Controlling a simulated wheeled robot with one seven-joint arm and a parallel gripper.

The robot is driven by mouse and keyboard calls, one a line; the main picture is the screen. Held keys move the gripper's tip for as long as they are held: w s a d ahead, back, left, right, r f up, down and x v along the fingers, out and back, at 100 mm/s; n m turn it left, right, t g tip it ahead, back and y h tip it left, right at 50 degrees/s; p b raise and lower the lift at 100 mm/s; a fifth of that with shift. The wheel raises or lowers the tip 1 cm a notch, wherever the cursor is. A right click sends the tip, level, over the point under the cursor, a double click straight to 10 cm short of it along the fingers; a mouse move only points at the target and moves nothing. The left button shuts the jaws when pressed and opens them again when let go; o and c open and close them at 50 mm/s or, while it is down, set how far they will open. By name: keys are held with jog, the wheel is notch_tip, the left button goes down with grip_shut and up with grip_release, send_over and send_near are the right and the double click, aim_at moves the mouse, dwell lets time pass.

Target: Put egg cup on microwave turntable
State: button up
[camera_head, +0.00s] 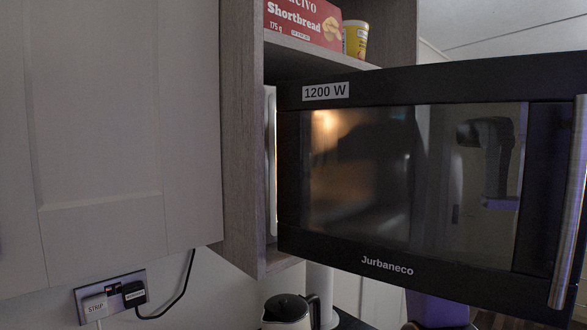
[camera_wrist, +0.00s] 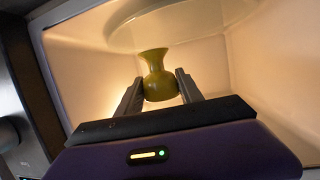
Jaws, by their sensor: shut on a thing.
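The olive-green egg cup (camera_wrist: 158,88), with a flared neck and round body, sits between the fingers of my gripper (camera_wrist: 160,77) in the wrist view. My gripper is shut on it. Both are within the lit, pale microwave cavity (camera_wrist: 75,55). The clear glass turntable (camera_wrist: 125,38) shows at the top of the wrist view, beyond the egg cup. I cannot tell whether the cup touches it. In the head view the microwave door (camera_head: 400,190) stands open and hides the cavity, the egg cup and my gripper.
A shelf (camera_head: 310,58) above holds a red shortbread box (camera_head: 305,22) and a yellow tub (camera_head: 355,40). A closed cupboard (camera_head: 110,130) fills the left. A kettle (camera_head: 287,310) stands below. The open door takes up the right of the head view.

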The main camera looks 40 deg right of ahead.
jog(key=w+a, duration=0.1)
jog(key=w, duration=0.1)
jog(key=w+a+p, duration=0.1)
jog(key=w, duration=0.1)
jog(key=w+a+p, duration=0.1)
jog(key=w, duration=0.1)
jog(key=shift+w+r, duration=0.1)
jog(key=shift+w, duration=0.2)
jog(key=shift+w+a, duration=0.25)
jog(key=shift+w, duration=0.25)
jog(key=shift+f+p, duration=0.75)
jog(key=shift+f, duration=1.1)
jog(key=o, duration=1.4)
jog(key=shift+f, duration=0.15)
